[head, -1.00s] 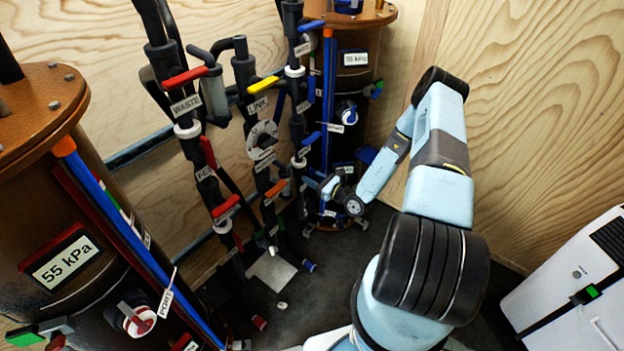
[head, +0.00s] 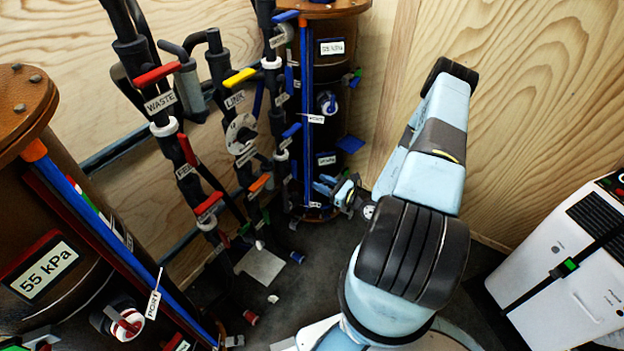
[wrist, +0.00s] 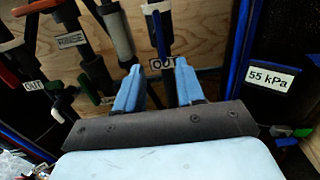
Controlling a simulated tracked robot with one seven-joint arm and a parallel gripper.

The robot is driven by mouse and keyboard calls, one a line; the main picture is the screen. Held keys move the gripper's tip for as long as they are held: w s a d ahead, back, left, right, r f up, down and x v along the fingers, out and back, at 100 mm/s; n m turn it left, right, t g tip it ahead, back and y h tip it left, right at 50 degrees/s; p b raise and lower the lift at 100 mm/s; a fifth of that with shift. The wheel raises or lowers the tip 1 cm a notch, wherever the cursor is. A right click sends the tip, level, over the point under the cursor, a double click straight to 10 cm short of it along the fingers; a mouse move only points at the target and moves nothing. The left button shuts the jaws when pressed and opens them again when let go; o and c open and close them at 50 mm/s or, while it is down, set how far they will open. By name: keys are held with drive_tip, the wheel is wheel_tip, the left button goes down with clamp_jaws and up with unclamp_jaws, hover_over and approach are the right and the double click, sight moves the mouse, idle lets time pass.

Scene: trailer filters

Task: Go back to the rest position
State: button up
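My arm (head: 428,180) is bent upward, with its forearm reaching away and down toward the right filter column. My gripper (head: 328,187) is small and partly hidden near the lower part of that column in the head view. In the wrist view, the two light-blue fingers of my gripper (wrist: 157,82) stand apart with nothing seen between them. An OUT label (wrist: 163,63) shows behind the fingers. I cannot tell whether they touch anything.
The left filter column (head: 85,190) with a 55 kPa label stands close. Black pipes with coloured valve handles, such as the yellow one (head: 239,77), stand in the middle. The right filter column (head: 335,105) is behind. A white cabinet (head: 565,265) stands at right.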

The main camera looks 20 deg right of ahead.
drive_tip(key=shift+s+d, duration=0.45)
drive_tip(key=shift+s, duration=0.15)
drive_tip(key=s+a+r+n+g+y, duration=0.1)
drive_tip(key=a+r+n+g, duration=0.35)
drive_tip(key=r, duration=0.65)
drive_tip(key=s+a+r+n+g, duration=0.2)
drive_tip(key=r+n+g, duration=0.3)
drive_tip(key=r+n, duration=0.4)
drive_tip(key=s+a+r+n+g+y, duration=0.1)
drive_tip(key=a+r+n+g, duration=0.3)
drive_tip(key=r, duration=0.8)
drive_tip(key=s+d+r+n+t+h, duration=0.1)
drive_tip(key=s+r+n+h, duration=0.4)
drive_tip(key=s+r, duration=0.5)
drive_tip(key=s+d+r+n+t+h, duration=0.1)
drive_tip(key=s+r+n+t+h, duration=0.2)
drive_tip(key=s+r+n+h, duration=0.3)
drive_tip(key=shift+s+r+h, duration=0.8)
drive_tip(key=shift+s+r, duration=1.95)
drive_tip(key=shift+r, duration=1.65)
drive_tip(key=shift+t, duration=0.25)
